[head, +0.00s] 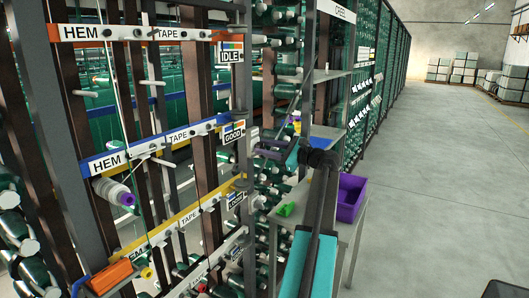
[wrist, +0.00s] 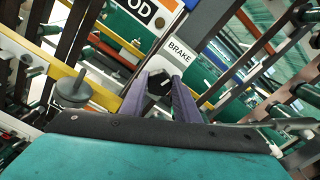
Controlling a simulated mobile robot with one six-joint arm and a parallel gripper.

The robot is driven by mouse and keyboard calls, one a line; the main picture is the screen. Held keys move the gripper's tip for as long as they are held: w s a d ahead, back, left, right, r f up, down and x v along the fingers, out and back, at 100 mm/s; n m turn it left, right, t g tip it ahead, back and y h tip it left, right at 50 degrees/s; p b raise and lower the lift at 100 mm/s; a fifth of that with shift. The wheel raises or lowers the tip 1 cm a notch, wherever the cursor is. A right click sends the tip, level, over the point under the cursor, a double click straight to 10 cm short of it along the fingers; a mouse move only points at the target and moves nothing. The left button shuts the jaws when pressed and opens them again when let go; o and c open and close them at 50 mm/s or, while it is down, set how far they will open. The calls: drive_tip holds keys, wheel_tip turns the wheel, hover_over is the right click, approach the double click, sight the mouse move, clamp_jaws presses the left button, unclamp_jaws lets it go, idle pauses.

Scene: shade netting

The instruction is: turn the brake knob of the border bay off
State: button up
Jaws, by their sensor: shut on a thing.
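My gripper (wrist: 160,82) is shut on a dark brake knob (wrist: 158,79), with one purple finger on each side of it in the wrist view. A white BRAKE label (wrist: 182,53) sits just above and to the right of the knob. The knob's pointing direction is unclear, as the fingers cover part of it. In the head view my gripper (head: 267,150) is at the rack post, right of the GOOD sign (head: 233,132). The knob is hidden there behind the gripper. No bay label reading border is legible.
A blue rail (head: 140,151) labelled HEM and TAPE runs left of my gripper; a yellow rail (head: 180,220) is below. An IDLE sign (head: 229,53) is above. A table with a purple bin (head: 351,198) stands right of the rack. The aisle floor (head: 440,190) is clear.

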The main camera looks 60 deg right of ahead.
drive_tip(key=shift+d+f+n+b, duration=0.1)
drive_tip(key=shift+f+n+b, duration=0.05)
drive_tip(key=shift+n+b, duration=4.45)
drive_tip(key=shift+a+f+n+b, duration=0.15)
drive_tip(key=shift+n+b, duration=3.4)
drive_tip(key=shift+n, duration=2)
drive_tip(key=shift+d+f+n+b, duration=0.15)
drive_tip(key=shift+n+b, duration=3.95)
drive_tip(key=shift+n, duration=0.95)
drive_tip(key=o, duration=1)
drive_tip(key=shift+r, duration=0.1)
drive_tip(key=shift+o, duration=0.2)
